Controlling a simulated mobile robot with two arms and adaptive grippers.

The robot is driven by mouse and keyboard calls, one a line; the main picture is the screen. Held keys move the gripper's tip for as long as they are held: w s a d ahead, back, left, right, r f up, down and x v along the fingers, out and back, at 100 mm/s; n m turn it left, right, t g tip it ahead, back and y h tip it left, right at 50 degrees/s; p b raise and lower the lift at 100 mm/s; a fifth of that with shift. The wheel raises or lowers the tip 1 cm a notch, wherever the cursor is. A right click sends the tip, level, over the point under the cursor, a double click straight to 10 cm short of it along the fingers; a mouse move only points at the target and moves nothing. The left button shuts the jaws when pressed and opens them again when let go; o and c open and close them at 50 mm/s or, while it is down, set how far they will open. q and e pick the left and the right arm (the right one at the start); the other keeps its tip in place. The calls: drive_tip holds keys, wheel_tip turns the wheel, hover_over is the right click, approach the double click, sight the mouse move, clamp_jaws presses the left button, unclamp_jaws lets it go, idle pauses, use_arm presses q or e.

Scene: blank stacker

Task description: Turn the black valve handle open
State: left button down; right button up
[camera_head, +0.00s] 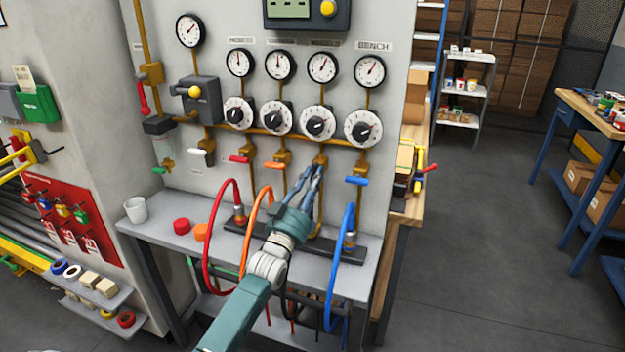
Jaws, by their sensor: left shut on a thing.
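A row of brass valves with coloured handles runs across the grey wall panel. The red handle (239,159), orange handle (275,165) and blue handle (356,181) show plainly and lie level. Between orange and blue is a brass valve (320,161) under the third dial. My left gripper (316,174) reaches up to it from below, with its fingers closed at the valve. The black handle is hidden behind these fingers, so its angle cannot be told. My right gripper is out of view.
A red hose (209,238), orange hose (248,215) and blue hose (346,240) loop close around my left arm. A grey bench (180,250) below holds a white cup (136,209) and red and orange caps. Open floor lies to the right.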

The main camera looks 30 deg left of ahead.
use_arm(q)
drive_tip(key=shift+d+f+n+y, duration=0.1)
drive_tip(key=shift+n+y, duration=0.25)
drive_tip(key=shift+n, duration=0.45)
drive_tip(key=shift+d+f+n+y, duration=0.1)
drive_tip(key=shift+n+y, duration=0.25)
drive_tip(key=shift+n, duration=0.45)
drive_tip(key=c, duration=1.6)
unclamp_jaws()
drive_tip(key=shift+r, duration=0.15)
drive_tip(key=v, duration=1.2)
drive_tip(key=shift+d+r, duration=0.1)
